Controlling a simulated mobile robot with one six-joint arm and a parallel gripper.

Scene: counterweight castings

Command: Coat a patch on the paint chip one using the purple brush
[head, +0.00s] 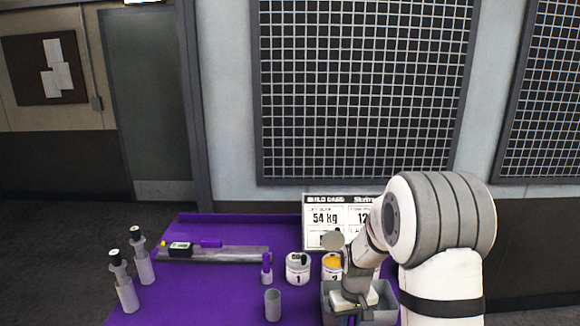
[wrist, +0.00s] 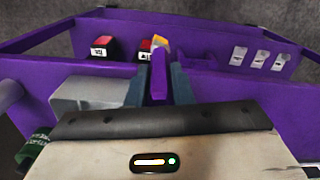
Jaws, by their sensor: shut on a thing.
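My gripper (wrist: 158,85) is shut on the purple brush (wrist: 158,76) in the wrist view, with its purple handle upright in the picture between the dark fingers. A yellow-orange patch shows at its far end; I cannot tell whether it is bristles. Three small pale chips, a left one (wrist: 238,56), a middle one (wrist: 257,60) and a right one (wrist: 278,63), are on the purple surface to the right, apart from the brush. Their markings are too small to read. In the head view my gripper (head: 350,304) is low over the grey bin; the brush is not clear there.
Paint pots 1 (head: 298,270) and 2 (head: 331,265) stand behind, beside a sign (head: 323,216). A grey cup (head: 272,306), a rail (head: 225,254) and two bottles (head: 127,294) are to the left. The grey bin (head: 384,314) is at right. The purple table's middle-left is clear.

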